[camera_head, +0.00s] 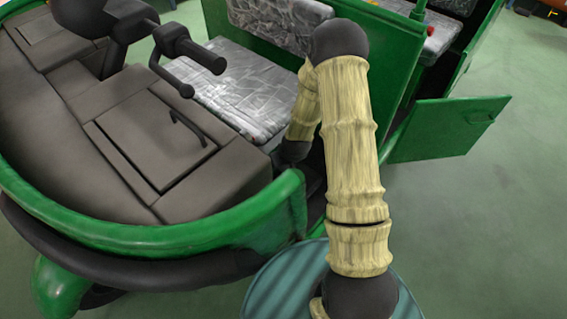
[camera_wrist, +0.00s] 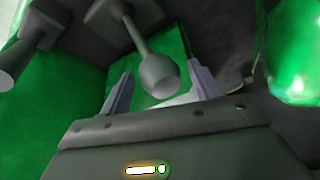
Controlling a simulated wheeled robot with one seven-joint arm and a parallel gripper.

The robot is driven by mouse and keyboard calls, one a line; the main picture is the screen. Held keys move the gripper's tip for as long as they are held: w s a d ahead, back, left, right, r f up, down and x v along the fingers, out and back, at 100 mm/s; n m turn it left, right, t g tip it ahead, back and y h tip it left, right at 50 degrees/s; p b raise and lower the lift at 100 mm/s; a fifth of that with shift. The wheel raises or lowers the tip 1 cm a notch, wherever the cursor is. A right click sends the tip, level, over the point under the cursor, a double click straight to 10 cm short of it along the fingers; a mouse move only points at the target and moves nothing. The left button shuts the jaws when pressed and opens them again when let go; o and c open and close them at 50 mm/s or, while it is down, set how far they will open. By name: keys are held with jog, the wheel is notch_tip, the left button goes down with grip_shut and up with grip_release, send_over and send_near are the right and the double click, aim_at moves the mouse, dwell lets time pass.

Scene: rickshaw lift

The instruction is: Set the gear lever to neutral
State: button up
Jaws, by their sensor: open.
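In the wrist view, a dark lever with a rounded knob (camera_wrist: 159,74) on a thin stem extends from a dark base at the top. I take it for the gear lever. My gripper (camera_wrist: 161,82) is open, one grey finger on each side of the knob in the picture. No contact between fingers and knob shows, and I cannot tell how deep the knob sits between them. In the head view my arm reaches down beside the green rickshaw (camera_head: 232,223); my gripper and the lever are hidden there.
A second dark lever or pedal (camera_wrist: 22,50) stands at the upper left of the wrist view. Green body panels lie close around the gripper. In the head view, handlebars (camera_head: 186,55), a grey patterned seat (camera_head: 232,87) and an open green door (camera_head: 447,128) show.

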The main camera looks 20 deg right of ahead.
jog(key=c, duration=1.4)
jog(key=shift+o, duration=0.2)
jog(key=shift+w+d+r+p, duration=0.2)
jog(key=shift+w+d+p, duration=0.1)
jog(key=shift+d, duration=0.1)
jog(key=w+d+r+g+y+p, duration=0.1)
jog(key=w+d+g+y+p, duration=0.1)
jog(key=w+d, duration=0.3)
jog(key=d+y, duration=0.1)
jog(key=d, duration=0.2)
jog(key=shift+w+r+m+p, duration=0.15)
jog(key=shift+m+p, duration=0.15)
jog(key=shift+p, duration=0.05)
jog(key=o, duration=1.4)
jog(key=shift+a, duration=0.1)
jog(key=shift+c, duration=0.2)
jog(key=shift+r, duration=0.1)
